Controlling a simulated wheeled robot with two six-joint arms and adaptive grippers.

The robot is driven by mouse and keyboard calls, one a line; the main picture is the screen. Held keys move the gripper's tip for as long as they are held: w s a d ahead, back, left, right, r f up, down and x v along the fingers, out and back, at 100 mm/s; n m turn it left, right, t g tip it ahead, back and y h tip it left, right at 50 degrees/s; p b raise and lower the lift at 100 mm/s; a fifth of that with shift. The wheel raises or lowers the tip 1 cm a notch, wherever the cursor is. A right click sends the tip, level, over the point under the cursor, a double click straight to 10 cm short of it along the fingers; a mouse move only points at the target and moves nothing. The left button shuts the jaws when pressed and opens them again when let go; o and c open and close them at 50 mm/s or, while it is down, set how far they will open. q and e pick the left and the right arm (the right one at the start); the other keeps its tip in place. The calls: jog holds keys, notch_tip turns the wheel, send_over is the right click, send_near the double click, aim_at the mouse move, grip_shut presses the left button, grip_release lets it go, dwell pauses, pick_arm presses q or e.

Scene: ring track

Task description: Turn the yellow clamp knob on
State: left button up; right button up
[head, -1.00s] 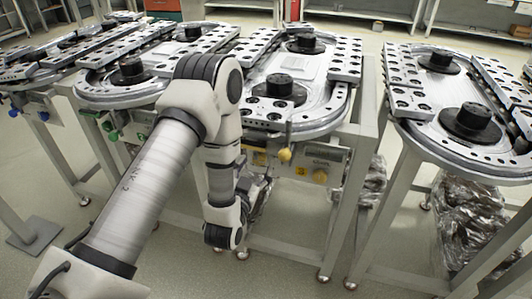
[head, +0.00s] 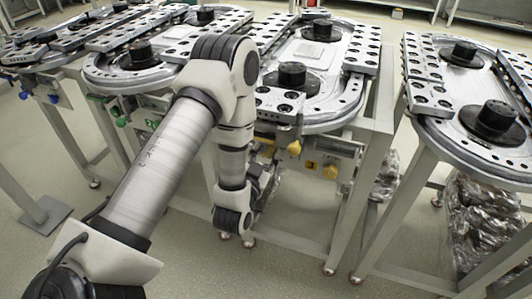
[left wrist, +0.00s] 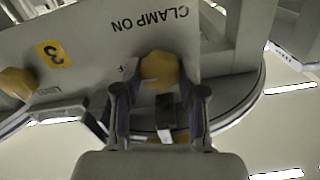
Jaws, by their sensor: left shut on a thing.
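The yellow clamp knob (left wrist: 160,70) is on a grey panel marked CLAMP ON, which appears upside down in the left wrist view. My left gripper (left wrist: 160,96) is shut on this knob, with one finger on each side of it. In the head view my left arm comes in from the left and bends down in front of the middle table. It hides most of the gripper and the held knob there. My right gripper is not in view.
A second yellow knob (left wrist: 18,83) is beside a yellow label 3 (left wrist: 53,53). A yellow-ended lever (head: 294,148) hangs from the middle ring track (head: 345,115).

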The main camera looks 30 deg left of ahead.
pick_arm(q)
jog(key=shift+r, duration=0.1)
jog(key=m+p, duration=0.3)
jog(key=m, duration=0.1)
jog(key=shift+r+m, duration=0.15)
jog(key=shift+m, duration=0.15)
jog(key=m+p, duration=0.3)
jog(key=m, duration=0.1)
jog(key=shift+m, duration=0.3)
jog(key=m+p, duration=0.3)
jog(key=m, duration=0.2)
jog(key=shift+w+p, duration=0.1)
jog(key=shift+p, duration=0.25)
jog(key=shift+m+p, duration=0.9)
jog(key=shift+m, duration=0.8)
jog(key=o, duration=1.1)
jog(key=shift+f, duration=0.2)
jog(key=shift+o, duration=0.2)
jog(key=shift+f, duration=0.1)
